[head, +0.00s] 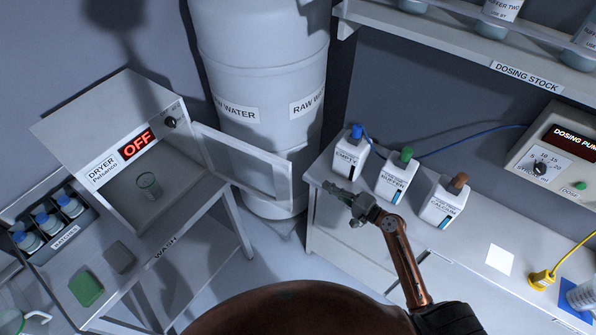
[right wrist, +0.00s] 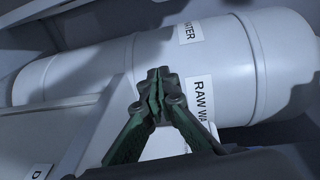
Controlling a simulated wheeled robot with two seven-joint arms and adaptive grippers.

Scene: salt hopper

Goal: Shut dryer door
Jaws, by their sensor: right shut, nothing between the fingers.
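The dryer (head: 95,135) stands at the left with its red display reading OFF. Its door (head: 240,163) is swung wide open to the right, with its free edge near the raw water drum. A glass beaker (head: 149,186) stands inside the dryer's opening. My right gripper (head: 335,190) is shut and empty, a little to the right of the door's free edge and apart from it in the head view. In the right wrist view its closed fingers (right wrist: 157,95) show in front of the drum. My left gripper is not in view.
The raw water drum (head: 260,75) stands behind the door. Several bottles, including one with a blue cap (head: 350,150), stand on the right counter (head: 480,235) close to my right gripper. A wash bench (head: 185,240) lies below the dryer. Floor shows between bench and counter.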

